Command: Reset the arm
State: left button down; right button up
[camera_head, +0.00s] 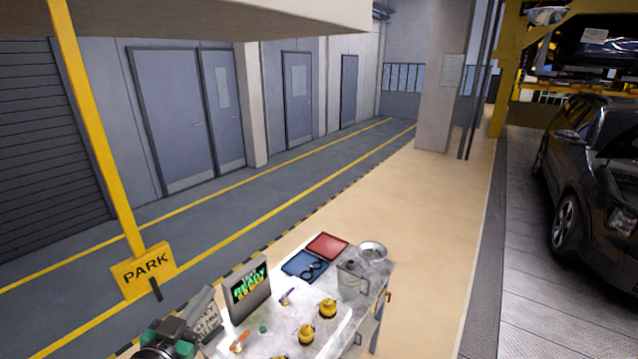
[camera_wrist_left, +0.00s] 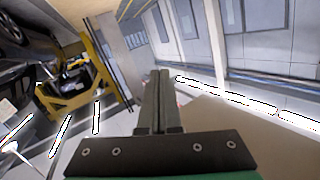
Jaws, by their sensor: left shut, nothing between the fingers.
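My left gripper (camera_head: 208,292) comes in at the bottom left of the head view, with its green and black wrist behind it. It is raised near the left end of the work table (camera_head: 345,318). In the left wrist view its two long grey fingers (camera_wrist_left: 160,74) lie together, shut and empty. My right gripper is not in view.
The table holds a dark display box (camera_head: 248,288), a red tray (camera_head: 327,245), a blue tray (camera_head: 304,266), a clear jug (camera_head: 352,280), a round bowl (camera_head: 373,252) and yellow-black caps (camera_head: 327,307). A yellow PARK sign (camera_head: 146,268) stands left; a dark car (camera_head: 590,165) stands right. Open floor lies beyond the table.

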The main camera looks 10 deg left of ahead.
pick_arm(q)
jog(key=d+r+m+t+h, duration=0.1)
jog(key=d+r+t, duration=0.1)
jog(key=d+r, duration=0.35)
jog(key=d+r+t+h, duration=0.1)
jog(key=d+r, duration=0.1)
jog(key=r, duration=0.7)
jog(key=s+d+r+n+t+h, duration=0.1)
jog(key=s+r+t, duration=0.3)
jog(key=s+r, duration=0.4)
jog(key=s+d+r+t, duration=0.4)
jog(key=s+r, duration=0.4)
jog(key=r, duration=0.6)
jog(key=shift+s+d+r+n+h+p, duration=0.2)
jog(key=shift+s+d+n+h+p, duration=0.1)
jog(key=shift+s+n+h+p, duration=0.1)
jog(key=shift+w, duration=0.1)
